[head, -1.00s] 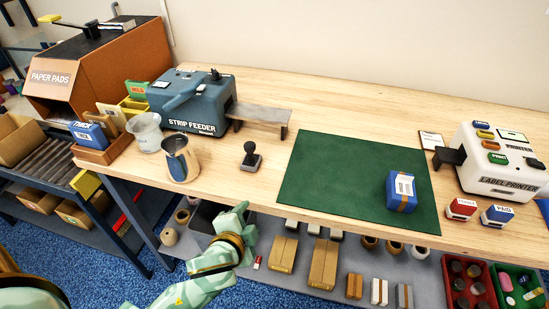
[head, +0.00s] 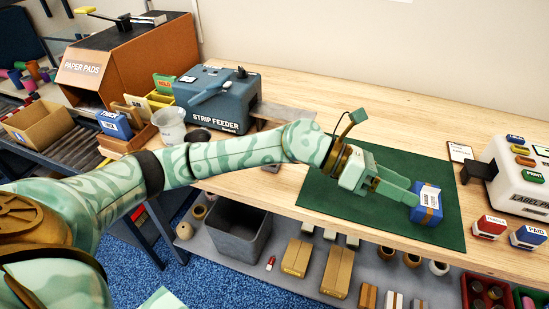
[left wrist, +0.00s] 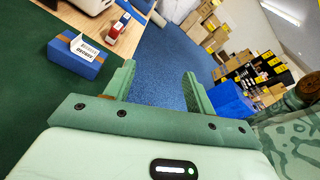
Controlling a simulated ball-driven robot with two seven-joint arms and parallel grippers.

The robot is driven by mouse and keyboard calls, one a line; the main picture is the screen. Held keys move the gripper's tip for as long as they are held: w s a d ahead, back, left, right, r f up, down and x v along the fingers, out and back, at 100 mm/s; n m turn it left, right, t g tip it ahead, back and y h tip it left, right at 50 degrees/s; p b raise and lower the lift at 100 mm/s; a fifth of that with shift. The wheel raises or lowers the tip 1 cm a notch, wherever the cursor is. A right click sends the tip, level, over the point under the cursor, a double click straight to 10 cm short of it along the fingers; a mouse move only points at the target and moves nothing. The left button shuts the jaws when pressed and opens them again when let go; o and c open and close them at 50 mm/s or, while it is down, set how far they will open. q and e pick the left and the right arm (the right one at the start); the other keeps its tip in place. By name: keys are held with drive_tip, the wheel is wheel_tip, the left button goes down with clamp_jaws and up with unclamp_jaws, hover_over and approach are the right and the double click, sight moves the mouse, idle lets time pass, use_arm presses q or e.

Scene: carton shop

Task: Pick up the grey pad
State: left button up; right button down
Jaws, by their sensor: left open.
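I cannot make out a grey pad in either view. The orange-brown case marked PAPER PADS (head: 128,63) stands at the far left, with a dark opening in its front. My left gripper (head: 414,198) is open over the green mat, its fingers beside a blue package (head: 427,204) with a white label and tan band. In the left wrist view, the blue package (left wrist: 78,56) lies left of my open left gripper (left wrist: 158,76), outside the fingers, with only floor showing between them. My right gripper is not in view.
The green mat (head: 326,195) lies on the wooden bench. The strip feeder (head: 218,98) stands at left, the label printer (head: 516,180) at right with two stamps (head: 489,227) before it. A grey bin (head: 240,230) and cartons sit on the lower shelf. The bench's back is clear.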

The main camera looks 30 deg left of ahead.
use_arm(q)
drive_tip(key=w+a+r+g+y, duration=0.1)
drive_tip(key=w+a+r+y, duration=0.15)
drive_tip(key=a+y, duration=0.9)
drive_tip(key=w+a+r+g+y, duration=0.1)
drive_tip(key=w+a+y, duration=0.2)
drive_tip(key=a, duration=1.7)
drive_tip(key=f+b, duration=0.1)
drive_tip(key=f, duration=0.2)
drive_tip(key=f+b, duration=0.1)
drive_tip(key=f, duration=0.3)
drive_tip(key=w+f+b, duration=0.1)
drive_tip(key=f, duration=0.2)
drive_tip(key=shift+d+f+b, duration=0.2)
drive_tip(key=shift+b, duration=0.15)
drive_tip(key=f+b, duration=0.1)
drive_tip(key=f, duration=0.2)
drive_tip(key=f+b, duration=0.1)
drive_tip(key=f, duration=0.2)
drive_tip(key=shift+w+d, duration=0.1)
drive_tip(key=shift+w, duration=0.1)
drive_tip(key=shift+r, duration=0.1)
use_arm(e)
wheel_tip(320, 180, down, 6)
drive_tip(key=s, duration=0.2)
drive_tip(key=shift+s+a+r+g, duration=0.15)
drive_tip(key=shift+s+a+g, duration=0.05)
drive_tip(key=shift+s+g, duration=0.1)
